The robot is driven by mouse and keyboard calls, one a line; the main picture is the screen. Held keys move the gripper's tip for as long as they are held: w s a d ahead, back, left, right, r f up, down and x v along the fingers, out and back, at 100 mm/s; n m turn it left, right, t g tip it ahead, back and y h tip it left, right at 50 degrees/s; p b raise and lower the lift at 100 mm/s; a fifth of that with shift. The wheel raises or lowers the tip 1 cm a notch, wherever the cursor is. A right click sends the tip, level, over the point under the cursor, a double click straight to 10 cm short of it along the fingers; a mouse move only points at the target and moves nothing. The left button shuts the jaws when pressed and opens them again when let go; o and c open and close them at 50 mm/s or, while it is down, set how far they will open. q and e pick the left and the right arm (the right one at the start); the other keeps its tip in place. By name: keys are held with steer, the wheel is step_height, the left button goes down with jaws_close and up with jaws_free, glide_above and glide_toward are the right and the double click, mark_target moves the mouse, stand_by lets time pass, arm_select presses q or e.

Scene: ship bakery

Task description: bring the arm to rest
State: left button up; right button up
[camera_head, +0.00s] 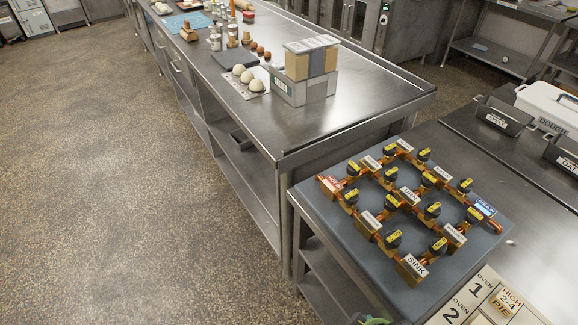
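A grey board (335,236) with copper pipes and several black-and-yellow valves lies on the near steel counter (545,235). Labelled bins (500,118) stand behind it. A long steel table (345,110) carries boxes (308,75) and dough balls (255,85). The floor (100,170) at left is clear.

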steer(key=s+f+g+b, duration=0.15)
steer(key=s+f, duration=0.25)
steer(key=f, duration=0.8)
steer(key=s+f+b, duration=0.3)
steer(key=f, duration=0.8)
steer(key=s+d+f+b, duration=0.2)
steer(key=s+d+f, duration=0.1)
steer(key=s+f, duration=0.8)
steer(key=shift+s+b, duration=0.35)
steer(key=shift+s, duration=0.15)
steer(key=shift+g, duration=0.25)
